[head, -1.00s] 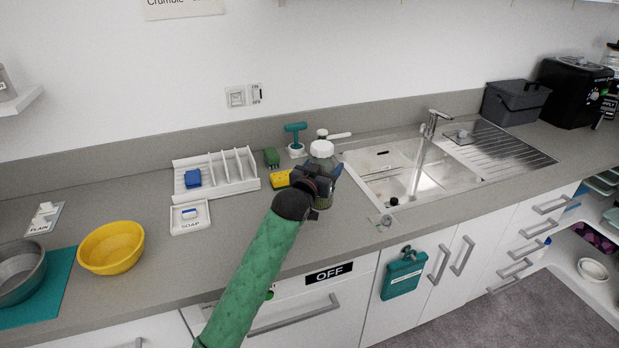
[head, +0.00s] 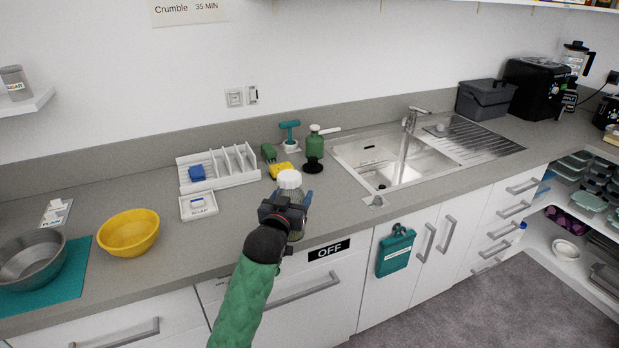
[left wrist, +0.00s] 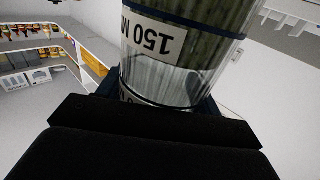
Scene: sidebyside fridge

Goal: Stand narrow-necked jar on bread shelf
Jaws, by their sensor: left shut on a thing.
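A clear jar with a white lid (head: 289,179) is upright in my left gripper (head: 291,206), in the head view. The gripper is shut on the jar's body, above the counter's front part. In the left wrist view the jar (left wrist: 185,50) fills the top middle, with a label reading "150 M" and greenish contents in its upper part. I cannot make out a shelf marked for bread. My right gripper is not in view.
A yellow sponge (head: 284,172), green bottle (head: 315,145) and white rack (head: 218,167) stand behind the jar. The sink (head: 385,162) is to the right, a yellow bowl (head: 128,234) to the left. Open shelves (head: 560,225) are at far right; a wall shelf (head: 25,104) at far left.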

